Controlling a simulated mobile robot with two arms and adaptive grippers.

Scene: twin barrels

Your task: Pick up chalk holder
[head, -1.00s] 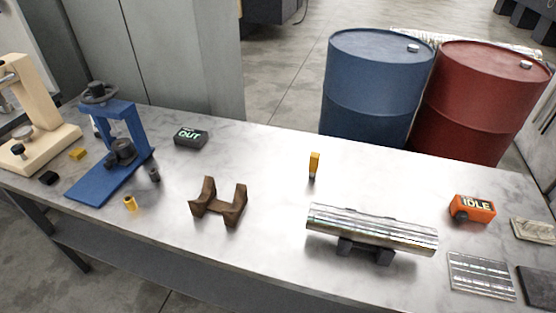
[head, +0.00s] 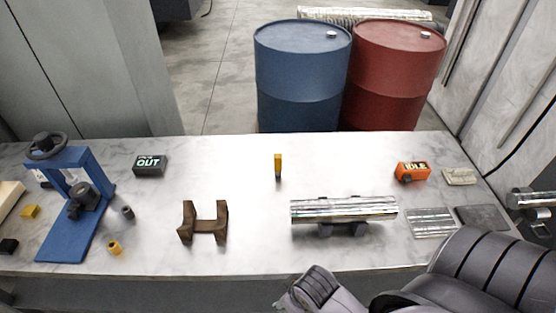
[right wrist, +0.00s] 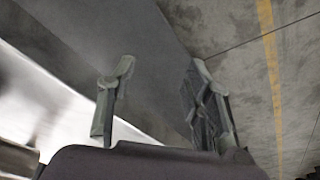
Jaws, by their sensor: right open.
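A small yellow piece with a dark lower end, which looks like the chalk holder (head: 278,163), stands on the grey marbled table near the middle of the head view. Nothing touches it. My right gripper (right wrist: 162,82) shows in the right wrist view with its two fingers apart and nothing between them. There it is over the concrete floor beside a table edge. In the head view my right arm comes in at the lower right, in front of the table, and its fingers cannot be made out. My left gripper is not in view.
A metal cylinder (head: 343,209) lies on a dark stand right of the yellow piece. A brown cradle (head: 204,224) stands to its left. A blue press (head: 72,210), a black "OUT" box (head: 150,165) and an orange "IDLE" box (head: 412,171) stand farther out. The table around the yellow piece is clear.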

